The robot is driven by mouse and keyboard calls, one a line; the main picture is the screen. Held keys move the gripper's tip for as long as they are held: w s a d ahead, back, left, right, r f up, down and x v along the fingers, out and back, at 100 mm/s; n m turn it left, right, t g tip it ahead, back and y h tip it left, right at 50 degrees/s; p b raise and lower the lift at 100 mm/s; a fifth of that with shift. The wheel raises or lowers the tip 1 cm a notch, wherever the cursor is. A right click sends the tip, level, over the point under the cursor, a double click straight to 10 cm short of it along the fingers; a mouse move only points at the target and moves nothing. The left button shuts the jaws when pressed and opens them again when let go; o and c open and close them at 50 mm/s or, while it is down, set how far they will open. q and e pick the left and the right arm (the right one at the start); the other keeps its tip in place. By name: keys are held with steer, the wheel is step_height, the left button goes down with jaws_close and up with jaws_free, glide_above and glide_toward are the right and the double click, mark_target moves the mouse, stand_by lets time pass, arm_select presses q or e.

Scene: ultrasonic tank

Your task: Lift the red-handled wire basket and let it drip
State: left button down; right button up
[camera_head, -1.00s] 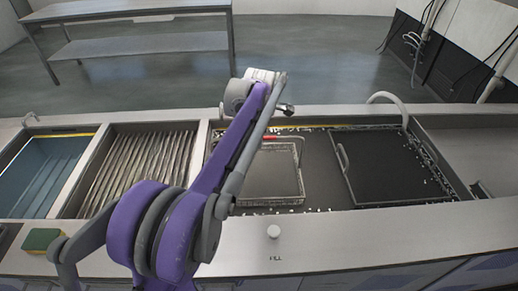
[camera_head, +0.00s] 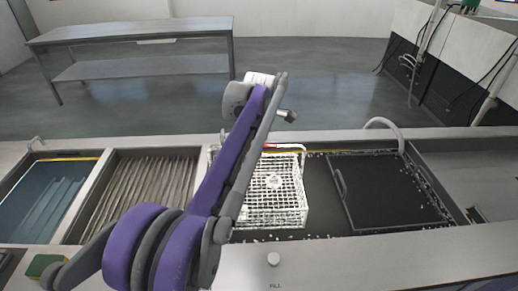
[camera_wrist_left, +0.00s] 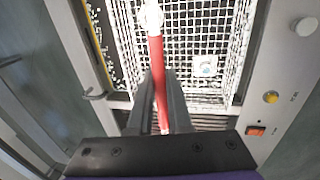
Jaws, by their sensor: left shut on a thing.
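The white wire basket (camera_head: 290,213) hangs at the left part of the dark tank, its mesh floor and walls showing clear of the dark liquid. Part of its left side is hidden behind my left arm. Its red handle (camera_wrist_left: 157,75) runs between my left gripper's fingers (camera_wrist_left: 160,92) in the left wrist view, and the gripper is shut on it. A bit of red also shows beside my arm in the head view. A small pale item (camera_wrist_left: 205,66) lies in the basket. My right gripper is not in view.
A dark-liquid tank (camera_head: 325,205) surrounds the basket, with a framed dark panel (camera_head: 392,190) to the right. A ribbed basin (camera_head: 140,190) and a blue basin (camera_head: 48,200) lie to the left.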

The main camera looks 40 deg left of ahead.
arm_select(q)
steer(key=shift+r+p, duration=1.55)
steer(key=shift+r, duration=1.35)
steer(key=shift+r+p, duration=0.6)
steer(key=shift+r, duration=0.55)
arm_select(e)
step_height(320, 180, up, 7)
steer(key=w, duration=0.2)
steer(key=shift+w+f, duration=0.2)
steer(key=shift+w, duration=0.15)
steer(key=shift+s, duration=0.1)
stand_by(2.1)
